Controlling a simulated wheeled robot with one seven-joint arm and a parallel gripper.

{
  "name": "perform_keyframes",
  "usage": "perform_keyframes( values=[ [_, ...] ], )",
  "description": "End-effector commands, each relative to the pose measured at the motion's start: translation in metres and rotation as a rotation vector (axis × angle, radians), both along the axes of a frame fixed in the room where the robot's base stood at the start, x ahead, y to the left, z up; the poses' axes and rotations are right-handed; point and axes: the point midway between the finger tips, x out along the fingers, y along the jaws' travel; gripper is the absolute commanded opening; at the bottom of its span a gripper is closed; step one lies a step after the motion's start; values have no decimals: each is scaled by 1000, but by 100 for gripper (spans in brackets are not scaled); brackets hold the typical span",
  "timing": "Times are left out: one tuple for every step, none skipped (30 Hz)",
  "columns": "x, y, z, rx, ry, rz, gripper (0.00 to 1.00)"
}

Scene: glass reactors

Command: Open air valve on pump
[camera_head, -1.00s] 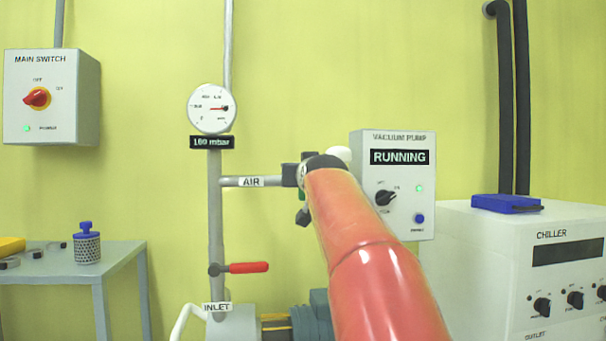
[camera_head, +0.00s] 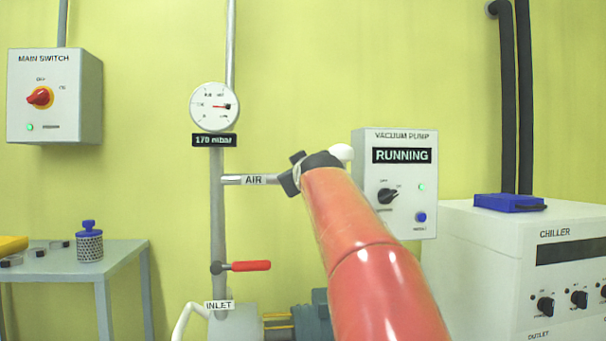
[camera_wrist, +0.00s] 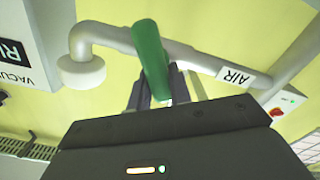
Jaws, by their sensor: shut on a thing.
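The air pipe labelled AIR (camera_head: 251,180) runs sideways from the vertical pipe below the gauge. In the wrist view the green air valve handle (camera_wrist: 151,60) stands out across the grey pipe, at a slant to it. My gripper (camera_wrist: 158,95) is shut on the lower part of this green handle, with one finger on each side. In the head view my red arm and dark gripper (camera_head: 291,178) cover the handle and the valve body. A white round pipe end (camera_head: 342,153) shows just behind my wrist.
The gauge (camera_head: 214,106) has a display reading about 170 mbar. A red inlet valve handle (camera_head: 250,266) lies sideways below. The vacuum pump box (camera_head: 418,216) reads RUNNING, close right of my arm. The chiller (camera_head: 478,235) stands farther right.

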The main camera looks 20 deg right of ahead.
Motion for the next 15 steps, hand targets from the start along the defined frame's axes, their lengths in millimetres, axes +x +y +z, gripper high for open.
perform_keyframes(
  values=[
    [0, 1, -2, -41, 13, 0, 0],
    [0, 1, -2, -68, 21, 0, 0],
    [1, 2, -2, -105, 32, 0, 0],
    [1, 2, -3, -133, 40, 0, 0],
    [1, 3, -3, -160, 47, 0, 0],
    [1, 3, -3, -197, 58, 0, 0],
    [1, 4, -4, -224, 66, 0, 0],
    [1, 4, -4, -250, 73, 0, 0],
    [2, 5, -5, -287, 84, 0, 0],
    [2, 5, -5, -316, 92, 0, 0],
    [2, 6, -6, -344, 100, 0, 0],
    [2, 6, -6, -379, 111, 0, 0],
    [2, 6, -7, -406, 118, 0, 0],
    [2, 6, -7, -433, 126, 0, 0],
    [2, 7, -8, -469, 137, 0, 0]
  ],
)
